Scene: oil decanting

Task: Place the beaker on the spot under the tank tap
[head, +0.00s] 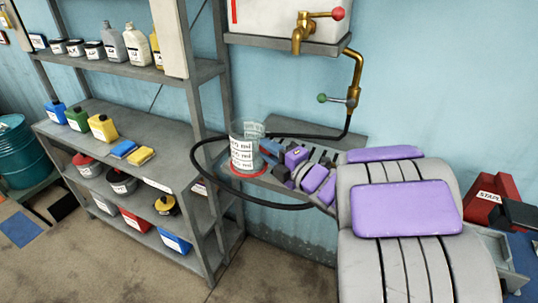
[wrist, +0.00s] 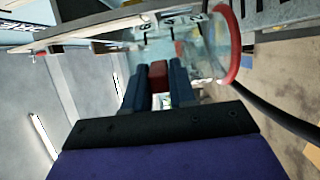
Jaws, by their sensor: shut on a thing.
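My gripper (head: 266,150) reaches in from the right and is shut on the beaker's side. The brass tap (head: 304,32) with a red knob sits on the white tank, above and right of the beaker.
A black hose (head: 205,160) loops around the beaker's left and front. A brass pipe valve with a green knob (head: 322,98) hangs right of it. A grey rack (head: 150,135) with bottles and cans stands left. A red box (head: 483,205) lies at right.

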